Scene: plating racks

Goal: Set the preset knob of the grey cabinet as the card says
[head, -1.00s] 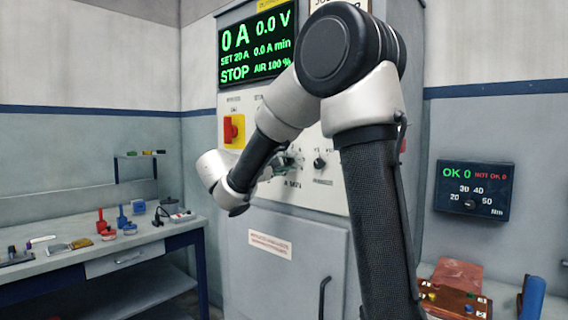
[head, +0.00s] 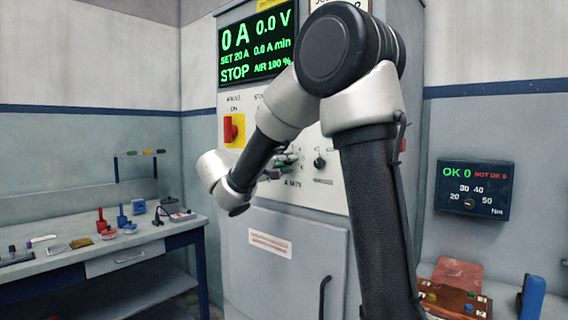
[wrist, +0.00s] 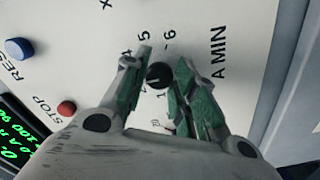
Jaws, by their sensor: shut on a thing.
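The grey cabinet (head: 318,232) stands in the middle of the head view. My gripper (head: 285,163) is at its control panel, mostly hidden behind my arm. In the wrist view, the green-padded fingers of my gripper (wrist: 160,84) are shut on a small black knob (wrist: 158,73), one finger on each side. Numerals ring this knob, with 5 and 6 readable, and A MIN is printed beside it. I cannot make out where its pointer stands. A card (head: 326,5) at the top of the cabinet is cut off and partly covered by my arm, so I cannot read its setting.
The cabinet display (head: 257,44) reads 0 A, 0.0 V and STOP. A red-and-yellow switch (head: 233,129) and another black knob (head: 319,162) sit near my gripper. Blue (wrist: 19,48) and red (wrist: 66,108) buttons show in the wrist view. A bench (head: 130,262) stands left.

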